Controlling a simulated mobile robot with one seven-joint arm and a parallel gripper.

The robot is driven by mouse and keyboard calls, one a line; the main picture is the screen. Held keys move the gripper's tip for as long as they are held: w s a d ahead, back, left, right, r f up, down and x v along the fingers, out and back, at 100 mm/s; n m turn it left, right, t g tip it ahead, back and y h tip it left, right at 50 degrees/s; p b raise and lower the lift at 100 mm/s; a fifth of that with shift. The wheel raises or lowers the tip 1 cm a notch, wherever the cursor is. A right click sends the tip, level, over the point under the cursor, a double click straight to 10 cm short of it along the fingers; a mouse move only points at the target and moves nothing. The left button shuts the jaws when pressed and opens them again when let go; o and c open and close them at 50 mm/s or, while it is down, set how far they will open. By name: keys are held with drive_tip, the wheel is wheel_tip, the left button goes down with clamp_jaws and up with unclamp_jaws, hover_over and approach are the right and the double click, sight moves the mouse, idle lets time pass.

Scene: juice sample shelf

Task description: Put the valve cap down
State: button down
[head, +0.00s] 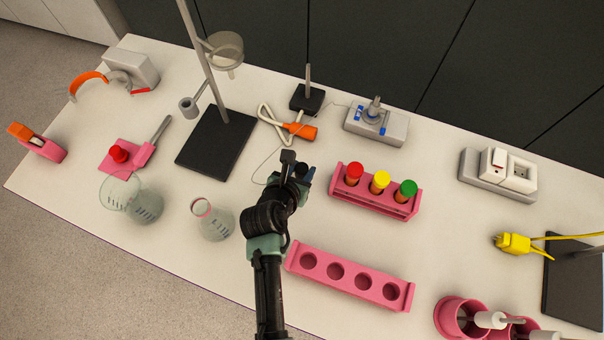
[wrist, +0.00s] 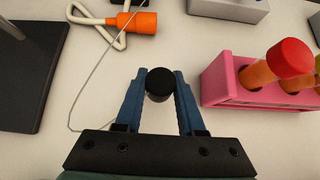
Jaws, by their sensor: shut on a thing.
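The valve cap (wrist: 159,84), a small black round piece, sits between the fingertips of my gripper (wrist: 159,92) in the wrist view. Both blue fingers are closed against its sides. In the head view my gripper (head: 303,176) is over the middle of the white table (head: 240,275), left of the pink rack with capped tubes. The cap (head: 302,169) shows there only as a small dark spot at the fingers. I cannot tell its exact height above the table. A grey box with a valve-like fitting and blue marks (head: 376,121) stands at the back.
The pink rack (head: 375,205) holds tubes with red, yellow and green caps. An empty pink rack (head: 350,280) lies in front. An orange plug (head: 301,131) and a thin wire (wrist: 88,78) lie behind and left. A flask (head: 214,222) stands left; bare table lies between.

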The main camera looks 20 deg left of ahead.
sight(302, 176)
drive_tip(key=shift+f, duration=1.5)
